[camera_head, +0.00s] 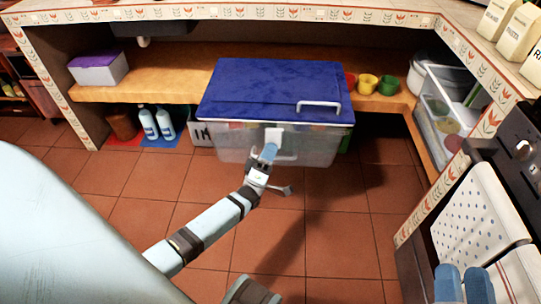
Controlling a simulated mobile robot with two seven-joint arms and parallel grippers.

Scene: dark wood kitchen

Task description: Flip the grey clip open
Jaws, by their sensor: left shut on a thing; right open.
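A large clear plastic box (318,148) with a blue lid (265,85) stands under the counter. A grey clip (274,134) shows at the middle of its front, just below the lid edge. My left gripper (268,153) reaches up to the box front and is shut on the grey clip. Its fingers hide the lower part of the clip. A light handle (319,104) lies on the right part of the lid. My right gripper (463,284) is open at the bottom right, in front of the hanging towels, far from the box.
A wooden shelf (170,80) runs behind the box, holding a purple-lidded container (97,68) and coloured cups (367,83). Bottles (148,122) stand left of the box. A clear bin (447,115) is at right. Towels (480,218) hang by the oven. The tiled floor in front is free.

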